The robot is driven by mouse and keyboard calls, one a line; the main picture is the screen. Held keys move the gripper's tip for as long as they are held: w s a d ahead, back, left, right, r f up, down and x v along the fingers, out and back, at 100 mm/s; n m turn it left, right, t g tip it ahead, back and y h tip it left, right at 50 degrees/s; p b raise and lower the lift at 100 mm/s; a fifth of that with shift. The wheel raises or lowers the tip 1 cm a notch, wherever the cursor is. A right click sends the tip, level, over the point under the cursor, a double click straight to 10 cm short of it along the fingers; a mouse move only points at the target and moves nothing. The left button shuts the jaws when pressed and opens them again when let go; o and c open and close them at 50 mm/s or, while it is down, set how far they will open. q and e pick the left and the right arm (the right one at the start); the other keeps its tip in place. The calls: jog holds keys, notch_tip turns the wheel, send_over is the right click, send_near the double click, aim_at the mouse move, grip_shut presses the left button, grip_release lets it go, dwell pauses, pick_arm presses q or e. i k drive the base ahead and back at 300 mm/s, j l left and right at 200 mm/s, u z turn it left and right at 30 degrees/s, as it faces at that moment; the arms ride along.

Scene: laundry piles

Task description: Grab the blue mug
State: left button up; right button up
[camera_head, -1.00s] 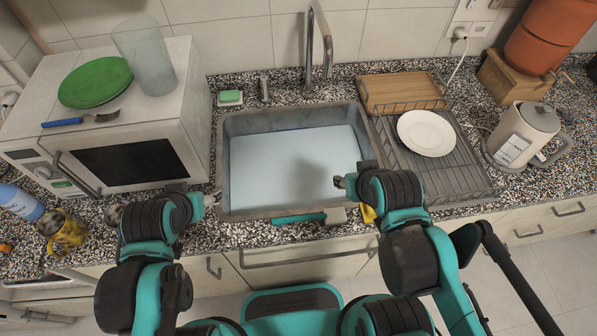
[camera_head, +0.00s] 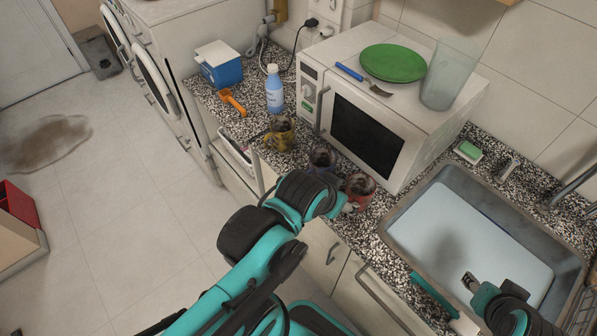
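The blue mug (camera_head: 322,160) stands on the speckled counter in front of the microwave. It is between a yellow mug (camera_head: 281,134) on its left and a red mug (camera_head: 359,187) on its right. My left gripper (camera_head: 350,206) is just in front of the red mug, to the right of and nearer than the blue mug. My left wrist hides part of the counter below the blue mug. The fingers are too small and partly hidden to tell if they are open. My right gripper (camera_head: 468,279) is over the sink, away from the mugs, and its fingers are unclear.
The microwave (camera_head: 369,135) stands right behind the mugs, with a green plate (camera_head: 393,63), fork and clear cup (camera_head: 452,74) on top. A blue bottle (camera_head: 274,90) and orange scoop (camera_head: 232,103) are further left. The sink (camera_head: 433,184) lies to the right.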

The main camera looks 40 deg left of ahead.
aim_at(322, 159)
jog(key=k+l+u, duration=0.15)
jog(key=u, duration=0.95)
jog(key=i+j, duration=0.1)
jog(key=j, duration=0.3)
jog(key=i+j+z, duration=0.1)
jog(key=j, duration=0.25)
jog(key=i+j, duration=0.15)
jog(key=j, duration=0.25)
jog(key=j+z, duration=0.1)
jog(key=z, duration=1.75)
